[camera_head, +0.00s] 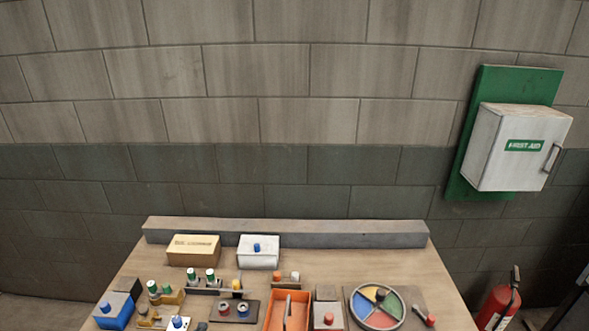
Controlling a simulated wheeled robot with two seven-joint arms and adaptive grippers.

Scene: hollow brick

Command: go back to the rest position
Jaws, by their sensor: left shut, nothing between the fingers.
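I cannot make out either of my grippers in the head view. The worktable (453,312) stands below the block wall, and its near part is cut off by the bottom edge of the picture. No arm of mine shows clearly over it.
On the table are an orange tray (272,318) with a grey item in it, a round four-coloured dish (377,306), a tan box (193,250), a white box (258,258), a blue box (112,314) and several small coloured parts. A fire extinguisher (497,306) stands right; a first-aid cabinet (515,150) hangs above.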

